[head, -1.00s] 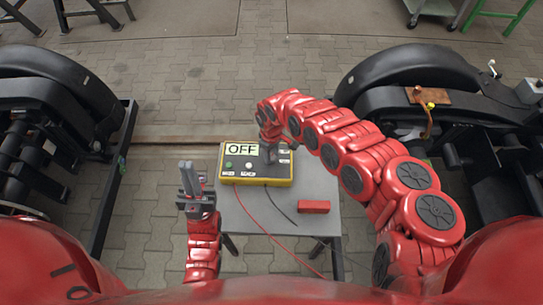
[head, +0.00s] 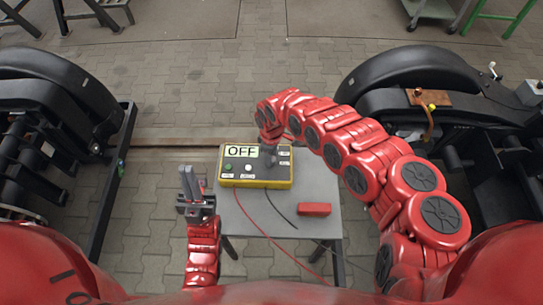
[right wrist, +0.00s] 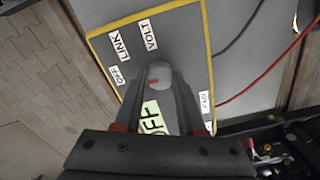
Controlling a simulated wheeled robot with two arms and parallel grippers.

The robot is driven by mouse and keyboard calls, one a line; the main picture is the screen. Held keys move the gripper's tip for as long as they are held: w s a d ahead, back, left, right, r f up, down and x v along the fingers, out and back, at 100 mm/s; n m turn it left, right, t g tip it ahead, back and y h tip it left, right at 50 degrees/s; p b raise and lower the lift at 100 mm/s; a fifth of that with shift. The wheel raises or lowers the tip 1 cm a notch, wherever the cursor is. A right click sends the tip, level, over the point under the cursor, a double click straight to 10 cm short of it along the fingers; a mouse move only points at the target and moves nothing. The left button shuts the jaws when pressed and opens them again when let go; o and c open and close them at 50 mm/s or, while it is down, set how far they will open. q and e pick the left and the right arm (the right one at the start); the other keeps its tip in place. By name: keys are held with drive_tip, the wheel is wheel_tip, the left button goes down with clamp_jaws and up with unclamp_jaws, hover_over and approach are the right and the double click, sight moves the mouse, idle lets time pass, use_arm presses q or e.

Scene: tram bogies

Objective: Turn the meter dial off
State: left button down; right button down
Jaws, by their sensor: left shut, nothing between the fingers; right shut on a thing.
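The meter (head: 231,182) is a grey box with a yellow edge on a small table, its display (head: 242,152) reading OFF. In the right wrist view its face (right wrist: 180,35) carries OFF, LINK and VOLT labels, and the display is partly hidden. The round grey dial (right wrist: 160,72) has a red mark on the side towards the OFF label (right wrist: 118,76). My right gripper (right wrist: 160,88) is shut on the dial; it also shows over the meter's right part in the head view (head: 270,158). My left gripper (head: 188,172) is shut and empty, left of the table.
The grey table (head: 245,222) also bears a red block (head: 314,209). A red cable (head: 270,236) and a dark cable (head: 280,213) run from the meter. Dark bogies stand left (head: 50,110) and right (head: 420,75). Paved floor lies between them.

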drive_tip(key=c, duration=0.5)
unclamp_jaws()
wheel_tip(320, 180, up, 17)
drive_tip(key=p, duration=0.2)
drive_tip(key=shift+r, duration=0.2)
drive_tip(key=shift+a, duration=0.1)
